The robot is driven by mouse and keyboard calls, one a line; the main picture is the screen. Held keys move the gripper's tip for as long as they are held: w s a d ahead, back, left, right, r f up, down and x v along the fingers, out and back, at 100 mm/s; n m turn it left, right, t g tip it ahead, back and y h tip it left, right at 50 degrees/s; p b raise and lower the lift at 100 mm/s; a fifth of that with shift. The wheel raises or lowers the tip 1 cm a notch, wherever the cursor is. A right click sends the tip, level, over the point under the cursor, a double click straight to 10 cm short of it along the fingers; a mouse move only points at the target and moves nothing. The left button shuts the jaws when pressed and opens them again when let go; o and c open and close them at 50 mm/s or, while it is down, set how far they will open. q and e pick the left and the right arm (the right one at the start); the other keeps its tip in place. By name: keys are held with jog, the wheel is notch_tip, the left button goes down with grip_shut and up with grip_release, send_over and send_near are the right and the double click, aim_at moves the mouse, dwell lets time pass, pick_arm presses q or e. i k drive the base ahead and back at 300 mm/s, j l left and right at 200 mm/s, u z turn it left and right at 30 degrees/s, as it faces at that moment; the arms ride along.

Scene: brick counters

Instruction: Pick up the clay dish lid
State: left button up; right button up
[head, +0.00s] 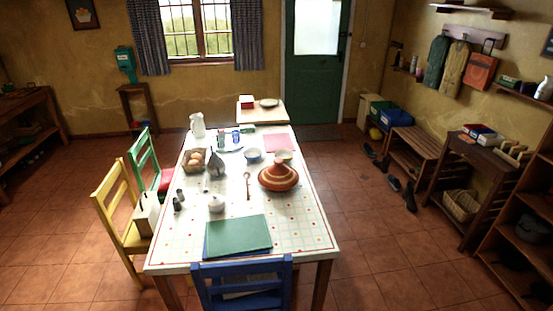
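The clay dish lid (279,174) is a red-orange cone with a knob on top and a dark patterned band. It sits on its clay dish on the right half of the table (305,237). The rim of the dish below it is hard to tell apart from the lid at this size. Neither of my grippers shows in the head view.
A wooden spoon (247,186), a white sugar pot (216,204), bowls and a green folder (238,234) share the table. A blue chair (243,284) stands at its near end, yellow (122,205) and green (146,160) chairs at its left. Floor right of the table is clear.

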aim_at(278, 175)
jog(key=i+l+z, duration=0.2)
jog(key=l+z, duration=0.25)
jog(key=i+l+z, duration=0.25)
jog(key=z, duration=0.15)
jog(key=i+l+z, duration=0.3)
jog(key=z, duration=0.15)
jog(key=i+l+z, duration=0.1)
jog(key=i+z, duration=0.3)
jog(key=i+l+z, duration=0.15)
jog(key=i, duration=0.2)
jog(key=i+z, duration=0.1)
jog(key=i, duration=0.25)
jog(key=i+u, duration=0.3)
jog(key=u, duration=0.15)
jog(key=i+u, duration=0.4)
jog(key=i+l+u, duration=0.15)
jog(key=u, duration=0.3)
jog(key=i, duration=0.05)
